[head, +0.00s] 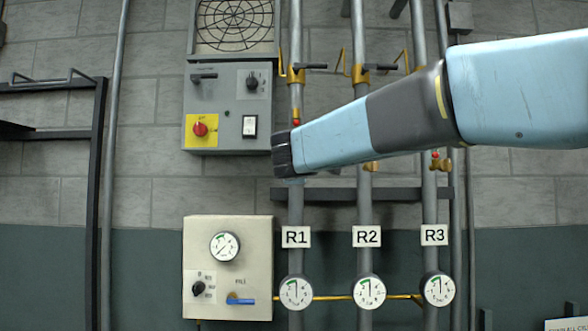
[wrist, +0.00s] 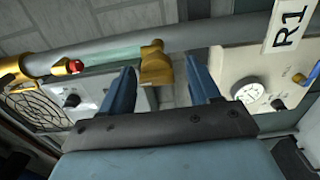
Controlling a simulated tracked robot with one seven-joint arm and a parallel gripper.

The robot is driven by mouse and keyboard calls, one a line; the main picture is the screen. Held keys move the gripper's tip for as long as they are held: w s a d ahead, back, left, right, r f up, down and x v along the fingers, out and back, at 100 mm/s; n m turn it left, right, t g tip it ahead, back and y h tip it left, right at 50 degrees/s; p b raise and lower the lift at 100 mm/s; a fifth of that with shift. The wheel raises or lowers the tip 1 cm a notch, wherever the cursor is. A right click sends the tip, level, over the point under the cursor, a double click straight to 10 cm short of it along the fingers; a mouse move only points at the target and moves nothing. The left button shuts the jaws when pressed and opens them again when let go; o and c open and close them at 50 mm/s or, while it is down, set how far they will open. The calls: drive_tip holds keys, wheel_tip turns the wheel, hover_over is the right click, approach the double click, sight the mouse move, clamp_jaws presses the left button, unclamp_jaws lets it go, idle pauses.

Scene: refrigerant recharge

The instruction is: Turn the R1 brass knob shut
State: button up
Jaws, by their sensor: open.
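The R1 brass knob (wrist: 155,65) shows in the wrist view, on the grey R1 pipe (wrist: 200,35). It sits between the two blue fingers of my gripper (wrist: 160,68), with a visible gap on each side. The fingers are open, and the knob looks untouched by either. In the head view, my gripper (head: 282,155) is in front of the R1 pipe (head: 296,200), above the R1 label (head: 296,237), and hides the knob.
A grey control box (head: 228,110) with a red button is left of my gripper. A beige panel (head: 228,290) with a gauge is below left. The R2 (head: 365,210) and R3 (head: 430,205) pipes stand to the right, with a dark rail (head: 395,194) by them.

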drive_tip(key=s, duration=1.2)
drive_tip(key=shift+a, duration=0.2)
drive_tip(key=shift+f, duration=0.1)
drive_tip(key=s+d+f+m+g+h, duration=0.25)
drive_tip(key=d+f+m+g, duration=0.2)
drive_tip(key=d+f, duration=0.45)
drive_tip(key=s+d+f+m+g+h, duration=0.1)
drive_tip(key=s+d+f+m+g, duration=0.3)
drive_tip(key=d+f, duration=0.45)
drive_tip(key=s+d+f+m+g+y, duration=0.2)
drive_tip(key=s+f+m, duration=0.2)
drive_tip(key=s+f, duration=0.2)
drive_tip(key=s+d+f+m+g+y, duration=0.2)
drive_tip(key=s+f+m, duration=0.3)
drive_tip(key=f, duration=0.5)
drive_tip(key=shift+s+d, duration=0.15)
drive_tip(key=shift+s, duration=1.05)
